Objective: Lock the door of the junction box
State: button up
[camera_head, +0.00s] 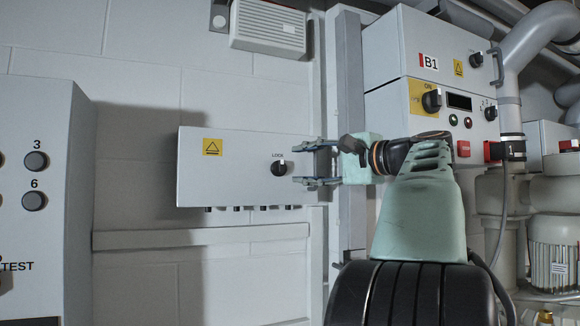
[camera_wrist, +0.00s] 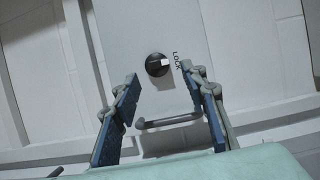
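The junction box (camera_head: 235,165) is a light grey wall box with a yellow warning label. Its front looks closed in the head view. A round black lock knob (camera_head: 279,168) sits on the right of its front, under the word LOCK. In the wrist view the knob (camera_wrist: 157,65) has a white mark on the side facing the word LOCK. A grey bar handle (camera_wrist: 168,122) lies below the knob there. My gripper (camera_head: 303,165) is at the box's right side. Its blue-padded fingers are open and apart in the wrist view (camera_wrist: 160,78), with nothing visibly gripped. Contact with the handle cannot be told.
A control cabinet marked B1 (camera_head: 405,50) with knobs and buttons stands right of my arm. A vertical post (camera_head: 349,100) runs behind my wrist. A grey button panel (camera_head: 45,230) is at the left. A vented unit (camera_head: 270,28) hangs above the box. Pipes and a motor are far right.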

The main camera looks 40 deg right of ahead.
jog(key=s+d, duration=0.1)
jog(key=s, duration=0.5)
dwell(0.4)
